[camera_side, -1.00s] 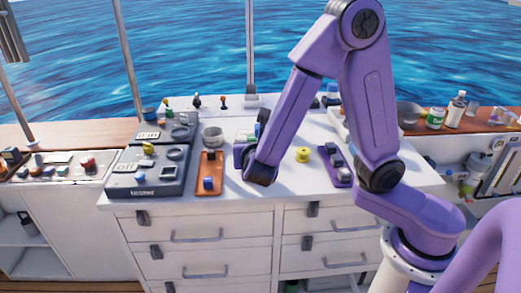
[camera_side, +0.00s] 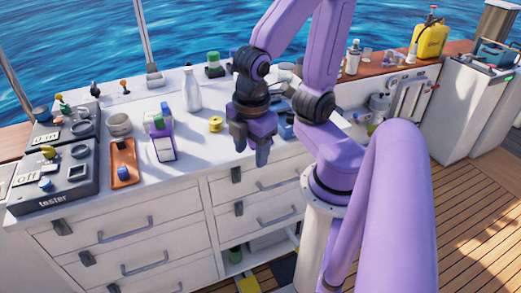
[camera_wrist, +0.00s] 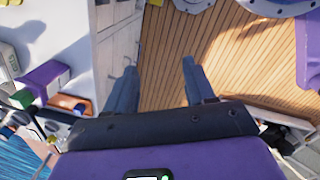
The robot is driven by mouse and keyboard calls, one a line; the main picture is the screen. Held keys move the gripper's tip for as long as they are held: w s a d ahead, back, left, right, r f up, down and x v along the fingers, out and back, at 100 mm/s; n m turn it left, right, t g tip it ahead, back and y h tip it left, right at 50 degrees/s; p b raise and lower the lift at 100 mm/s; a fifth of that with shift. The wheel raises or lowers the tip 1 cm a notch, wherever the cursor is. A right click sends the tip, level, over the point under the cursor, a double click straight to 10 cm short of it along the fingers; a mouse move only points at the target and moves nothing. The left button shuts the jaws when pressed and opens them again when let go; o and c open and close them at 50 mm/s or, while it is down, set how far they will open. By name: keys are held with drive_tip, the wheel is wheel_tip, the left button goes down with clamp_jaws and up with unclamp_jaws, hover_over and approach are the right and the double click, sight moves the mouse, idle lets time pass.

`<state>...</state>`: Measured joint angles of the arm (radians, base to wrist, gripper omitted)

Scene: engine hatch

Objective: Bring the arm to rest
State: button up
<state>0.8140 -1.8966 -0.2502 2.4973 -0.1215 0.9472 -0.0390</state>
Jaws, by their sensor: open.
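My gripper (camera_side: 249,165) is purple and dark grey. In the side view it hangs fingers-down at the front edge of the white counter (camera_side: 100,205), to the right of a yellow spool (camera_side: 215,124). In the wrist view my gripper (camera_wrist: 158,80) has its two fingers apart with nothing between them, and the wooden deck (camera_wrist: 200,55) shows beyond. The upper arm runs out of the top of the side view.
On the counter stand an orange tray (camera_side: 124,178) with a blue block, a purple holder (camera_side: 164,150), a grey bowl (camera_side: 119,124), a white bottle (camera_side: 192,90) and tester boxes (camera_side: 60,175). Drawers (camera_side: 130,245) lie below. The deck (camera_side: 470,215) at right is clear.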

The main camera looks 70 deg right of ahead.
drive_tip(key=s, duration=0.1)
drive_tip(key=y, duration=0.1)
drive_tip(key=s+a+m, duration=0.1)
drive_tip(key=shift+s+r+g, duration=0.3)
drive_tip(key=shift+r, duration=0.1)
